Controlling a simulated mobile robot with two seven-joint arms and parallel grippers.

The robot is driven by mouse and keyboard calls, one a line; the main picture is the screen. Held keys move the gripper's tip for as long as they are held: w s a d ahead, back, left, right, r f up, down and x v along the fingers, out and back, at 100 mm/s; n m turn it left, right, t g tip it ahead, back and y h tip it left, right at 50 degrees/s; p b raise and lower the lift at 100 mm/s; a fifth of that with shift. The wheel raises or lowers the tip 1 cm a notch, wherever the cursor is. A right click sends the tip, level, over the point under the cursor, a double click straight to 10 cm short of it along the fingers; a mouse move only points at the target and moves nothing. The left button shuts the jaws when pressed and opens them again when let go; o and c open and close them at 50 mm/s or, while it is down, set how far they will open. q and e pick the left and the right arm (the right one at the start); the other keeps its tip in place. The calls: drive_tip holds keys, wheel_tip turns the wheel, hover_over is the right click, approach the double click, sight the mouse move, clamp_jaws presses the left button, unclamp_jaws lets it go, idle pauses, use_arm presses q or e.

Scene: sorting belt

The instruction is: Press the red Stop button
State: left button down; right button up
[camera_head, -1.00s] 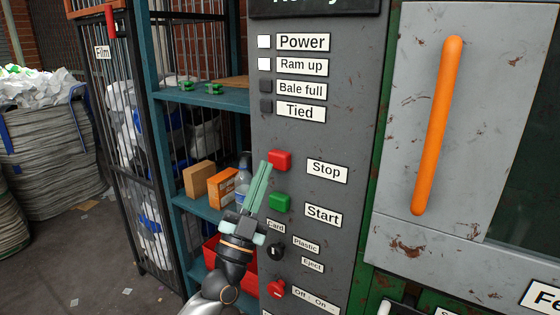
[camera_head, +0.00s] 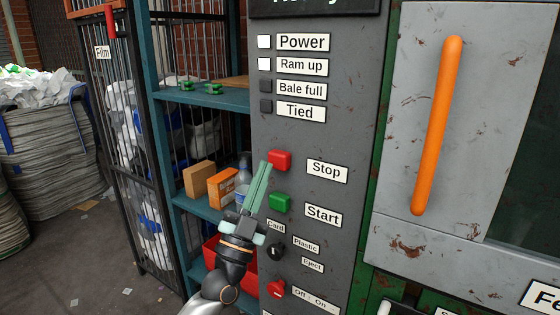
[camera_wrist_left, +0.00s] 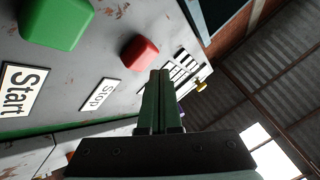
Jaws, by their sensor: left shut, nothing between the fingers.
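The red Stop button (camera_head: 280,160) sits on the grey control panel (camera_head: 355,130), left of its "Stop" label. It also shows in the left wrist view (camera_wrist_left: 140,52), just left of my fingertips. My left gripper (camera_head: 265,164) is shut and empty, its fingers pointing up along the panel's left edge. In the head view its tips are just left of the red button. Whether they touch it I cannot tell; in the wrist view a small gap shows. The green Start button (camera_head: 279,202) is below the red one. My right gripper is not in view.
Below are a black selector knob (camera_head: 276,252) and a red rotary switch (camera_head: 277,289). An orange handle (camera_head: 437,125) stands on the door at right. Teal shelves (camera_head: 210,97) with boxes and a bottle stand left of the panel, behind my left gripper.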

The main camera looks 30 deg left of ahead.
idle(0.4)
use_arm(q)
drive_tip(key=shift+w, duration=0.5)
drive_tip(key=shift+w+d, duration=0.1)
drive_tip(key=shift+w, duration=0.5)
idle(0.7)
drive_tip(key=shift+s, duration=0.1)
drive_tip(key=shift+s+p, duration=0.6)
drive_tip(key=shift+s, duration=0.4)
